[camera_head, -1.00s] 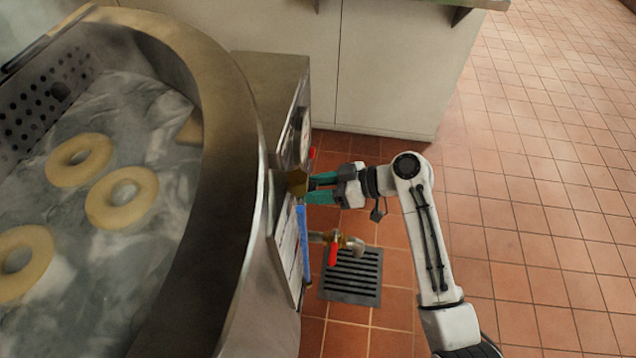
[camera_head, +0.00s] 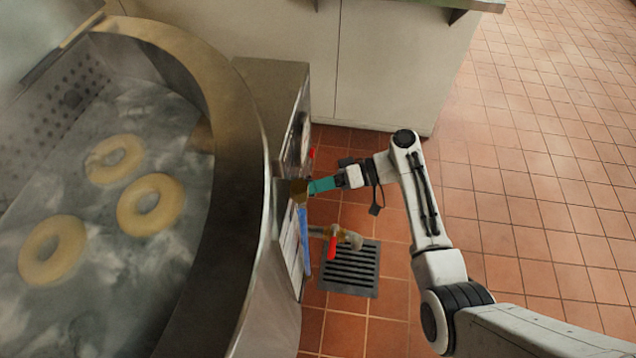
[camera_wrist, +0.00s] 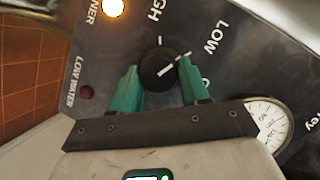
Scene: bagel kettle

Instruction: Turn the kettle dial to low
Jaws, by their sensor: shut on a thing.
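The kettle dial (camera_wrist: 157,74) is a round black knob with a white pointer line, on the dark panel in the wrist view. Its pointer slants up and right, roughly in line with the tick beside the word LOW. The HIGH label is partly cut off at the top; another label is mostly hidden behind the right finger. My gripper (camera_wrist: 158,68) has its teal fingers shut on the dial, one on each side. In the head view my gripper (camera_head: 318,186) reaches the kettle's (camera_head: 215,215) front panel; the dial itself cannot be made out there.
Several bagels (camera_head: 150,204) float in the kettle. A drain valve with a red handle (camera_head: 332,244) sticks out below my gripper, above a floor grate (camera_head: 352,268). A gauge (camera_wrist: 268,120) and a lit lamp (camera_wrist: 113,8) flank the dial. Tiled floor is clear at right.

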